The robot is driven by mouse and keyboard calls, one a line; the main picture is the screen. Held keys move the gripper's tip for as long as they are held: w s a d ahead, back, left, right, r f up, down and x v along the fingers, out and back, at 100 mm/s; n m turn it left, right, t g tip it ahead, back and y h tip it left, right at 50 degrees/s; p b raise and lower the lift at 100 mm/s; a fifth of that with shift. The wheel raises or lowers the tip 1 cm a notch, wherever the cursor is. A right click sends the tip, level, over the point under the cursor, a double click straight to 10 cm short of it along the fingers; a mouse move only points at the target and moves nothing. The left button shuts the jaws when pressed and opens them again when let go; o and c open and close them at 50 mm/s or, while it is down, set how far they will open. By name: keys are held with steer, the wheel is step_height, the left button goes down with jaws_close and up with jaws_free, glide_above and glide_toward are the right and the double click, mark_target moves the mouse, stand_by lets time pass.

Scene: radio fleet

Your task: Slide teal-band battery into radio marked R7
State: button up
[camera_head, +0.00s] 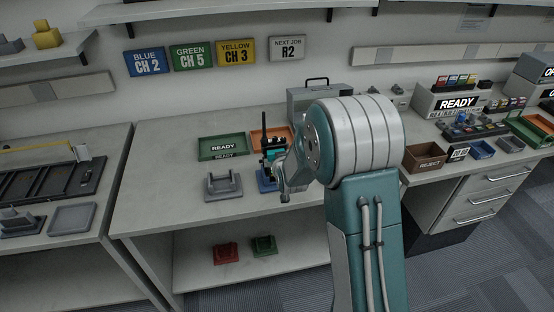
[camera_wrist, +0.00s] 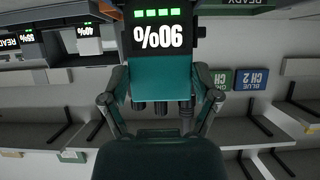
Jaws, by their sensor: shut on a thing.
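My gripper (camera_wrist: 160,98) is shut on the teal-band battery (camera_wrist: 163,72), one finger on each side of the band. The battery's display reads 90% with several green bars, upside down in the wrist view. In the head view my gripper (camera_head: 281,168) is over the middle bench, beside a dark radio (camera_head: 266,142) with an upright antenna. The radio is at a blue stand (camera_head: 266,183), partly hidden by my arm. No R7 mark is legible. I cannot tell whether the battery touches the radio.
A green READY tray (camera_head: 222,147) and an orange tray (camera_head: 262,136) lie behind. A grey empty stand (camera_head: 223,186) is left of the radio. A grey case (camera_head: 305,97) stands by the wall. A brown REJECT bin (camera_head: 425,158) is on the right bench. The bench front left is clear.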

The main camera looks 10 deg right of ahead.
steer(key=shift+f, duration=1)
steer(key=o, duration=1)
steer(key=v, duration=1.1)
steer(key=shift+s+r, duration=0.1)
steer(key=shift+s, duration=0.3)
steer(key=shift+r, duration=0.1)
steer(key=s+r+g, duration=0.2)
steer(key=s+r, duration=0.3)
steer(key=s, duration=0.4)
steer(key=s+r+g, duration=0.2)
steer(key=s+r, duration=0.3)
steer(key=s, duration=0.4)
steer(key=s+r+g, duration=0.2)
steer(key=s+r, duration=0.3)
steer(key=s, duration=0.4)
steer(key=shift+s+g, duration=0.3)
